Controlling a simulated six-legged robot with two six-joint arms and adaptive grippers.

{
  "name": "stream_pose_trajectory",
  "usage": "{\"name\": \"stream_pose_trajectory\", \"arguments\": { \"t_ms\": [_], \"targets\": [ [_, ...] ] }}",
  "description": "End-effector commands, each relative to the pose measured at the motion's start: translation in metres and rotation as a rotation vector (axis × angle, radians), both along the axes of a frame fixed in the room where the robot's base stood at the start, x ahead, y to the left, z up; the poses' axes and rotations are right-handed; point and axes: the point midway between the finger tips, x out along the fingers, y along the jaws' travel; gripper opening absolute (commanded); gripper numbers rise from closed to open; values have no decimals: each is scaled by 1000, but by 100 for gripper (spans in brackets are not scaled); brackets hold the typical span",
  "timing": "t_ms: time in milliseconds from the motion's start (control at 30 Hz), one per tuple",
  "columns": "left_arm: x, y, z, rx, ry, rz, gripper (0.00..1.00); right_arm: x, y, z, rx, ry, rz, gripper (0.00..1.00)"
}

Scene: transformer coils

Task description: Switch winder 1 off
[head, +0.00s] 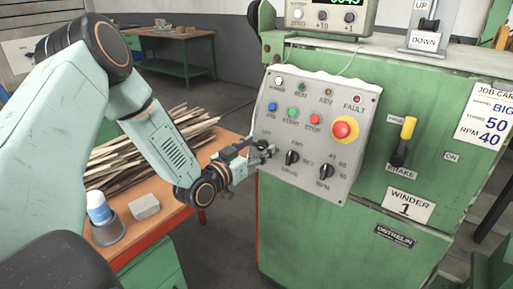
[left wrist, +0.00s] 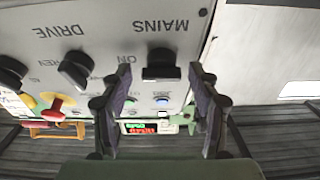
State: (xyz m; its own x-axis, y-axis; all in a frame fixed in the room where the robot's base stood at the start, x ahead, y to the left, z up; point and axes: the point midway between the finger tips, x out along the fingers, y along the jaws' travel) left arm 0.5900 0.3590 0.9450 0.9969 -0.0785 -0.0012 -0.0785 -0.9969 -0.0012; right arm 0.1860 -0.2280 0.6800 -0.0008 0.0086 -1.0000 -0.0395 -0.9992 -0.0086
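The green winder 1 (head: 345,225) stands at right with a grey sloped control panel (head: 315,105). The mains switch (left wrist: 162,65), a black knob, shows upside down in the left wrist view beside the words MAINS and ON. Its exact setting is hard to tell. In the head view my gripper hides it. My left gripper (head: 266,151) is at the panel's lower left edge. In the left wrist view its two fingers (left wrist: 161,85) are apart, one on either side of the mains knob, with no clear contact. My right gripper is not in view.
The drive knob (head: 292,157) and RPM knob (head: 326,171) are right of the gripper. Above are coloured buttons and a red emergency stop (head: 345,129). A yellow-handled brake lever (head: 403,141) is further right. A workbench (head: 170,220) with wooden strips (head: 140,150) stands left.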

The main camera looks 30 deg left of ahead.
Motion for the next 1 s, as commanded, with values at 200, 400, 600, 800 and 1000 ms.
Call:
{"name": "stream_pose_trajectory", "arguments": {
  "t_ms": [200,400,600,800,1000],
  "targets": [
    [0,0,0,0,0,0,40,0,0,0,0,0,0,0],
    [0,0,0,0,0,0,23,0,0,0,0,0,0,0],
    [0,0,0,0,-1,-1,8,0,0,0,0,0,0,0],
    [0,0,0,-15,-1,5,7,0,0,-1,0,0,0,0],
    [0,-1,0,-89,5,34,7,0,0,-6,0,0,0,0]
  ]
}}
